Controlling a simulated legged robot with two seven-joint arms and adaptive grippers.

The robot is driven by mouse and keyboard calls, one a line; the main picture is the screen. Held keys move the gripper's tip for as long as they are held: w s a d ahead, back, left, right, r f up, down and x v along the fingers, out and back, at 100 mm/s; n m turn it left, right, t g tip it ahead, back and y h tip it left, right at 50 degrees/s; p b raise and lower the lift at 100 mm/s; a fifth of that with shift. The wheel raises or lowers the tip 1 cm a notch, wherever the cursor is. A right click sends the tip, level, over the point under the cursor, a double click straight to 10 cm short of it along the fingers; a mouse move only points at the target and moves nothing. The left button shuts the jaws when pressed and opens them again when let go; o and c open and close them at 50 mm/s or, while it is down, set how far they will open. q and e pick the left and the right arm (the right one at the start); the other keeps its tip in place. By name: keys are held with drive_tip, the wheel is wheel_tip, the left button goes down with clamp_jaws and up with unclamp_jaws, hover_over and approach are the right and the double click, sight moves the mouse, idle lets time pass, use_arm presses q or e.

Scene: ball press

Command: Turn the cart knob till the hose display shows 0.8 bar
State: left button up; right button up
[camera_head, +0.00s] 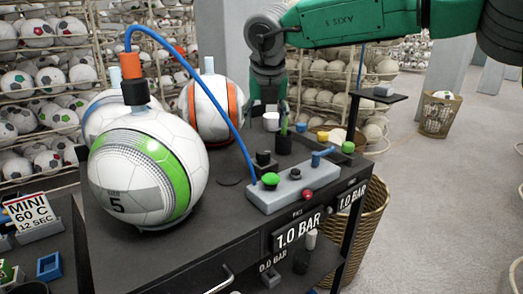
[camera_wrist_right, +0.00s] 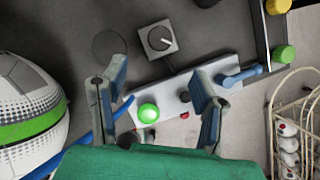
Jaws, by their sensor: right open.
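The black cart (camera_head: 195,250) carries a dark knob (camera_head: 263,160) behind a grey box. In the right wrist view the knob (camera_wrist_right: 158,39) is round with a white pointer line, on a square base. Two displays on the cart's front edge read 1.0 BAR, one nearer (camera_head: 297,232) and one farther right (camera_head: 352,195); a lower sign (camera_head: 273,262) reads 0.0 BAR. I cannot tell which is the hose display. My right gripper (camera_head: 268,106) hangs above the cart, beyond the knob in the head view. Its fingers (camera_wrist_right: 158,72) are apart and empty, not touching the knob. My left gripper is out of view.
A blue hose (camera_head: 205,85) runs from a ball (camera_head: 140,175) with a green band to the grey box (camera_head: 310,185), which has a green button, a red button and a blue lever. An orange-banded ball (camera_head: 212,108) stands behind. Wire baskets (camera_head: 438,112) stand on the floor at right.

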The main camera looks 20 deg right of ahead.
sight(264, 151)
drive_tip(key=x, duration=1.1)
drive_tip(key=shift+w+f, duration=0.15)
drive_tip(key=shift+f, duration=0.1)
drive_tip(key=shift+r, duration=0.1)
drive_tip(key=c, duration=1.1)
